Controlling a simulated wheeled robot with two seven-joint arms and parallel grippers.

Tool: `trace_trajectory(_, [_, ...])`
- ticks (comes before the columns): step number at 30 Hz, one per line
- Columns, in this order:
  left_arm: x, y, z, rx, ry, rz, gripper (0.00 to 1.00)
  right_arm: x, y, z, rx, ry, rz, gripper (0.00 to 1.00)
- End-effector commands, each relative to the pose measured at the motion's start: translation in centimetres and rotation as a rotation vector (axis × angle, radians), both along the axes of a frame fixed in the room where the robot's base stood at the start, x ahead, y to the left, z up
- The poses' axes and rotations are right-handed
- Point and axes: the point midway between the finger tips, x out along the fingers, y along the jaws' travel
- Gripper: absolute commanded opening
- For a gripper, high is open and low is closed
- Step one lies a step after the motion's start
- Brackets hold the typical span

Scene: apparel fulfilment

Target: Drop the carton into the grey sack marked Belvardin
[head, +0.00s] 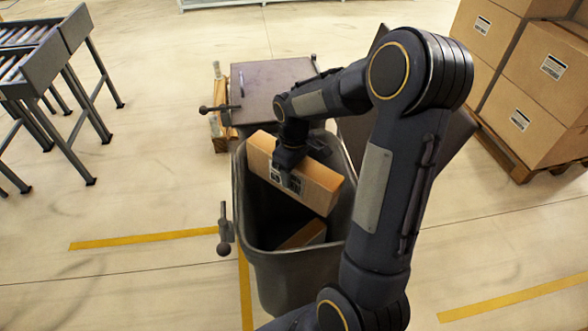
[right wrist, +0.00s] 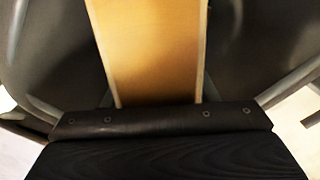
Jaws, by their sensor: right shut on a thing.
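The carton (head: 322,187) is a long brown box with a printed label. My right gripper (head: 288,176) is shut on it from above. The carton is tilted in the mouth of a large grey open-topped container (head: 285,275), toward its far side. Another brown box (head: 303,235) lies lower inside the container. I can read no Belvardin mark on the visible walls. In the right wrist view the carton (right wrist: 150,50) is a tan panel beyond the dark gripper, with grey container walls on both sides. My left gripper is out of view.
A dark-lidded container (head: 270,82) stands just behind the grey one. A dark panel (head: 440,150) stands to its right, partly behind my arm. Boxes on a pallet (head: 530,100) are at right, and roller conveyors (head: 40,65) at left.

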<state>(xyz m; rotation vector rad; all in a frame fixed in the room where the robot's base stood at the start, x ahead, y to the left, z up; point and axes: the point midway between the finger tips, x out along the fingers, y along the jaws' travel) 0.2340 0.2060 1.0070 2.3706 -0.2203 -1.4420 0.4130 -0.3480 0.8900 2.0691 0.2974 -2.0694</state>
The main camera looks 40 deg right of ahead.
Motion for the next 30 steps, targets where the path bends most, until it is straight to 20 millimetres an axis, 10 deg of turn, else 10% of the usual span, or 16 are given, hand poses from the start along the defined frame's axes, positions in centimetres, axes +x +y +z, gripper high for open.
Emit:
trace_trajectory(1, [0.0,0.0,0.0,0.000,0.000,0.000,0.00,0.0,0.0,0.1,-0.001,-0.001,0.000,0.17])
trace_trajectory(2, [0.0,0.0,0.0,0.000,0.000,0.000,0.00,0.0,0.0,0.1,-0.001,-0.001,0.000,0.55])
trace_trajectory(7, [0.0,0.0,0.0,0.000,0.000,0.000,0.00,0.0,0.0,0.1,-0.001,-0.001,0.000,0.77])
trace_trajectory(17, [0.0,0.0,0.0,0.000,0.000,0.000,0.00,0.0,0.0,0.4,-0.001,-0.001,0.000,0.78])
trace_trajectory(30, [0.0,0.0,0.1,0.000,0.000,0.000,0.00,0.1,0.0,7.0,-0.001,-0.004,-0.001,0.78])
